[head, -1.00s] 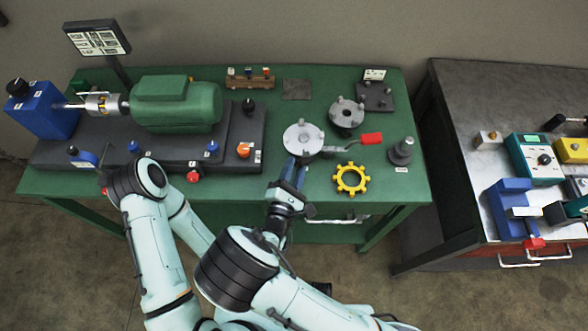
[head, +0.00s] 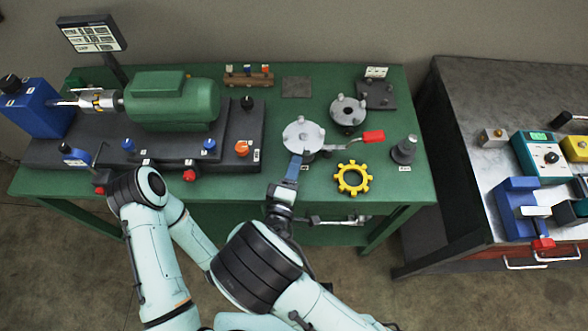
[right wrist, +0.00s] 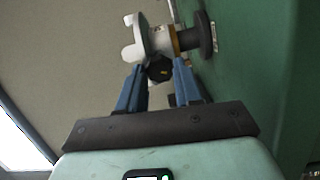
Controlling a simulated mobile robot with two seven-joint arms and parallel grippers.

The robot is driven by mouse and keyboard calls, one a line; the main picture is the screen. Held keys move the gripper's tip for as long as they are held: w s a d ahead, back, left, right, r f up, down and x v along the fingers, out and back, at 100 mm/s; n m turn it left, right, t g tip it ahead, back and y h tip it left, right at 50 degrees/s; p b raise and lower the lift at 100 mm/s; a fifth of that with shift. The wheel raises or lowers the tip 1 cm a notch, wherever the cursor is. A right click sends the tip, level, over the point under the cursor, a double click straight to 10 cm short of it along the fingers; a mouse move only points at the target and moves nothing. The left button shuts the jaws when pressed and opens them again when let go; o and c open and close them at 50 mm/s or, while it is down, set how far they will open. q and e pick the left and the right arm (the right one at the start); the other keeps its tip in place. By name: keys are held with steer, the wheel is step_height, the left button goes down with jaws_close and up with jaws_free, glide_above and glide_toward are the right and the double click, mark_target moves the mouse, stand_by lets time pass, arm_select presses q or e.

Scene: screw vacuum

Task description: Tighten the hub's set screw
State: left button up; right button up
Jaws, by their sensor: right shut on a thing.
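The grey hub (head: 303,134), a round metal disc with small upright lugs, sits on the front middle of the green bench. In the right wrist view the hub (right wrist: 138,38) appears side-on, with a dark base beside it. A dark knob-like screw head (right wrist: 160,68) shows at its near side, between my fingers. My right gripper (head: 295,162) reaches up to the hub's front edge and is shut on that set screw. In the head view the fingers hide the screw.
A red-handled lever (head: 373,136) sticks out right of the hub. A yellow toothed ring (head: 342,188) lies in front, and a second flanged part (head: 347,110) stands behind. The green motor (head: 172,103) is at left. A second bench (head: 450,100) stands at right.

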steer(key=m+b, duration=0.2)
steer(key=m, duration=0.2)
steer(key=shift+f+m, duration=0.1)
steer(key=shift+m, duration=0.2)
steer(key=m+b, duration=0.2)
steer(key=m, duration=0.2)
steer(key=shift+m, duration=0.3)
steer(key=m+b, duration=0.3)
steer(key=m, duration=0.2)
arm_select(q)
step_height(320, 180, down, 9)
steer(key=b, duration=0.3)
steer(key=shift+w+f+t, duration=0.2)
steer(key=shift+w+t, duration=0.2)
arm_select(e)
steer(key=m, duration=0.5)
arm_select(q)
steer(key=shift+f, duration=0.1)
arm_select(e)
steer(key=shift+m, duration=0.3)
steer(key=o, duration=1)
steer(key=shift+o, duration=0.2)
steer(key=shift+s, duration=0.1)
steer(key=v, duration=1.3)
